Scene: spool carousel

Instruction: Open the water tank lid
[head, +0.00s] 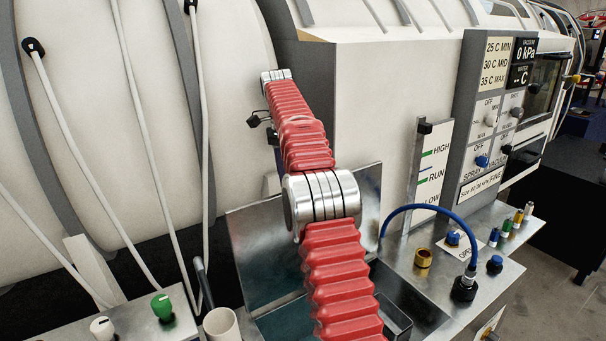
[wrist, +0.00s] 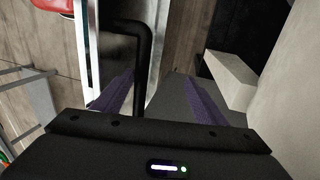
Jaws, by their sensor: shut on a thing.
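In the wrist view, my gripper (wrist: 156,74) has two purple ribbed fingers around a bent black bar (wrist: 142,55), which looks like a handle. The gripper is shut on this bar, which lies closer to the left finger. A shiny steel sheet (wrist: 115,65), seemingly the water tank lid, is beside the bar. In the head view, a steel plate (head: 258,250) stands tilted up behind my arm, which covers its middle. I cannot tell for sure whether this is the lid. My gripper is hidden in the head view.
A steel counter (head: 420,262) at right carries a brass cap (head: 423,258), a blue hose (head: 425,208) and small knobs. A white tank body (head: 110,110) fills the left. In the wrist view, a pale block (wrist: 228,80) is right of the fingers.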

